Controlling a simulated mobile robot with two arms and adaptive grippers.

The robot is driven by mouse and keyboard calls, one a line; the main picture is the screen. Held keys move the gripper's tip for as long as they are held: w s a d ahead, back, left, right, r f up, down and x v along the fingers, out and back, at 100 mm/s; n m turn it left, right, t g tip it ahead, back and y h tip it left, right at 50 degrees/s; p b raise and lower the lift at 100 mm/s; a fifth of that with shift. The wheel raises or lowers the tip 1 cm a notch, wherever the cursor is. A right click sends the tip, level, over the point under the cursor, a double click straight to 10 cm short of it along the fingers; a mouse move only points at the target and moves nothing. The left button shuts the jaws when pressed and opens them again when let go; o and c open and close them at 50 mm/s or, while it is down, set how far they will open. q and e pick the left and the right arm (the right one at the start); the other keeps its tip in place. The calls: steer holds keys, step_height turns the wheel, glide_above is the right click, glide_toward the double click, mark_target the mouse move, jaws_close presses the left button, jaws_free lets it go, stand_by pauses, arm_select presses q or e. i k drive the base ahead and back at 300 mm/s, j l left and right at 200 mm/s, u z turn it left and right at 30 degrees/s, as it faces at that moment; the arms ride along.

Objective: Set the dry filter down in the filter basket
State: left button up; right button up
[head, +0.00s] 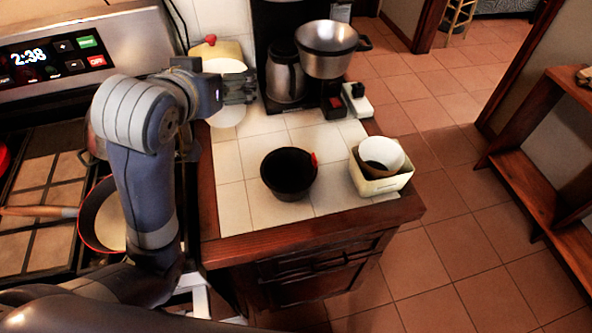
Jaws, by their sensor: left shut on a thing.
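The filter basket (289,188) is a black round cup with a red tab, standing upright on the tiled counter. My left gripper (247,90) is behind and left of the basket, over the back of the counter. It is shut on a white, pale-rimmed thing (229,115), which looks like the dry filter and is partly hidden by the fingers. The held filter is apart from the basket. The inside of the basket is dark, with nothing visible in it. My right gripper is not in view.
A cream box (383,187) holding a white filter (382,152) and something brown stands right of the basket. A coffee maker (270,50) with a steel carafe (286,78) stands behind, near a steel bowl (328,62). A pan (108,222) sits on the stove at left. Tiles around the basket are clear.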

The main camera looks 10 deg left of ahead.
mark_target(290, 185)
steer(key=j+z, duration=0.15)
steer(key=z, duration=0.2)
steer(key=k+j+z, duration=0.1)
steer(key=z, duration=0.25)
steer(key=k+j+z, duration=0.1)
steer(key=z, duration=0.25)
steer(key=k+j, duration=0.2)
steer(key=k, duration=0.15)
steer(key=k+j, duration=0.25)
steer(key=k, duration=0.05)
